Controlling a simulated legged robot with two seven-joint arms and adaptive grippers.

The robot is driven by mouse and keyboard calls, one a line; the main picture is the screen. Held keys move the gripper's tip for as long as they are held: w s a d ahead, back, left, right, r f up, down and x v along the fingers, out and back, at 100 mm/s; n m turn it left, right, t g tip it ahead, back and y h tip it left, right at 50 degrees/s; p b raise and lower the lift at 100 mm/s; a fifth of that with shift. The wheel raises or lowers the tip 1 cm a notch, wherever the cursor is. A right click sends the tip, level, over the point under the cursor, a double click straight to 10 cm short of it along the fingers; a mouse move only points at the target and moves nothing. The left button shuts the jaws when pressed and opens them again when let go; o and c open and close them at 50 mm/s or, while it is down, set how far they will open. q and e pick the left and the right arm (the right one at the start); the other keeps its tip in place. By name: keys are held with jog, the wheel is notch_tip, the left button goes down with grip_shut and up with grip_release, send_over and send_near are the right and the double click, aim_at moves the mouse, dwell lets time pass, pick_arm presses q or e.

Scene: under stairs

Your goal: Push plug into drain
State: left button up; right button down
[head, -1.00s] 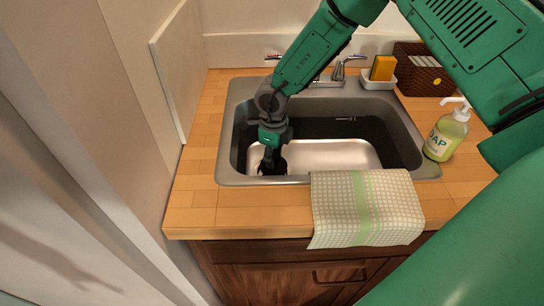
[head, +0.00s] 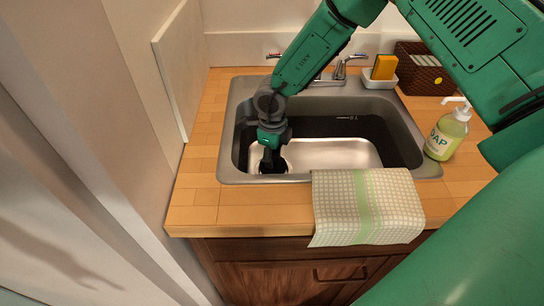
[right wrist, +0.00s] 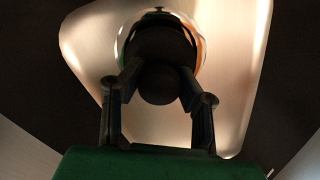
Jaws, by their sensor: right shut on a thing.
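My right gripper (head: 271,164) reaches down into the left part of the sink basin (head: 335,152). In the right wrist view its two fingers (right wrist: 158,90) are closed on the round knob of a dark plug (right wrist: 160,45). The plug lies over a shiny metal ring, the drain (right wrist: 203,45), at the basin floor. The plug covers most of the drain's opening, and I cannot tell how deep it sits. In the head view the gripper and the basin's shade mostly hide the plug and drain. My left gripper is not in view.
A checked towel (head: 366,207) hangs over the front edge. A soap bottle (head: 447,135) stands right of the sink. A sponge (head: 384,67) in a white dish, a brown basket (head: 424,72) and the faucet (head: 340,70) are behind. A wall panel (head: 175,70) stands at the left.

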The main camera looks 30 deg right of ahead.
jog(key=shift+a, duration=0.15)
jog(key=shift+f, duration=0.3)
jog(key=shift+f, duration=0.2)
jog(key=shift+f+b, duration=0.1)
jog(key=shift+b, duration=0.2)
jog(key=shift+f, duration=0.3)
jog(key=shift+r, duration=0.25)
jog(key=shift+r+p, duration=0.65)
jog(key=shift+r, duration=0.05)
jog(key=shift+d+f, duration=0.1)
jog(key=shift+d, duration=0.1)
dwell(0.5)
